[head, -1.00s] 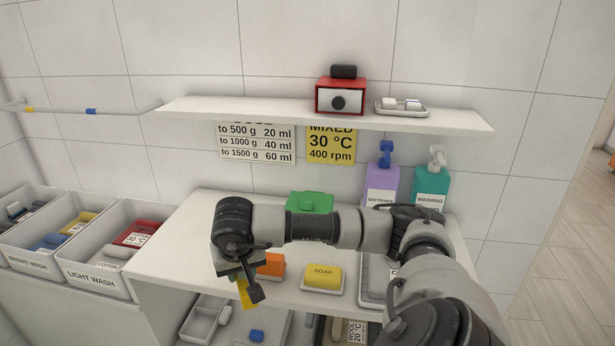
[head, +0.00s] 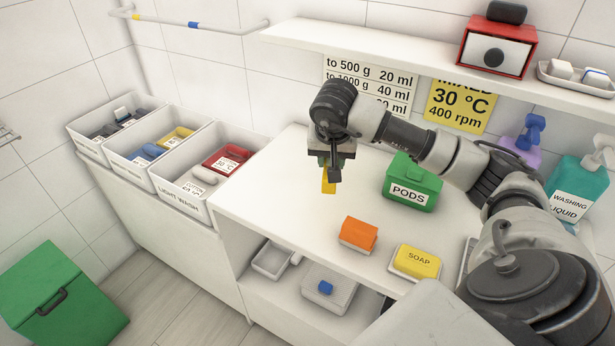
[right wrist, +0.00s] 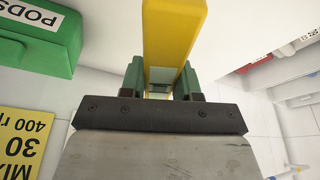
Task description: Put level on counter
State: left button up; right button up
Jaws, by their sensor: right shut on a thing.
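The level (head: 329,184) is a narrow yellow bar, hanging from my right gripper (head: 330,165). The right gripper is shut on it, pointing down above the left part of the white counter (head: 275,195). In the right wrist view the yellow level (right wrist: 174,35) stands out between the green finger pads of the gripper (right wrist: 160,80). Whether its lower end touches the counter cannot be told. My left gripper is not in view.
A green PODS box (head: 411,188), an orange block (head: 358,234) and yellow soap (head: 416,262) on a dish stand on the counter. Laundry bins (head: 185,185) are at left. A shelf (head: 400,50) runs above. The counter's left part looks clear.

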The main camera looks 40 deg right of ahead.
jog(key=p, duration=0.1)
send_over(290, 202)
jog(key=s+d, duration=0.2)
jog(key=f, duration=0.4)
jog(key=shift+s, duration=0.2)
jog(key=a+f, duration=0.1)
jog(key=w+a, duration=0.1)
jog(key=shift+w+a+f+p, duration=0.2)
jog(key=shift+a+f+p, duration=0.2)
jog(key=shift+f, duration=0.25)
notch_tip(290, 202, down, 3)
jog(key=shift+f+p, duration=0.2)
jog(key=shift+p, duration=0.25)
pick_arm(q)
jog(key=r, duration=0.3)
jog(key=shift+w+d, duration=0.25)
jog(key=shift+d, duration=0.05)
pick_arm(e)
jog(key=shift+f, duration=0.25)
jog(key=o, duration=1)
jog(key=shift+c, duration=0.2)
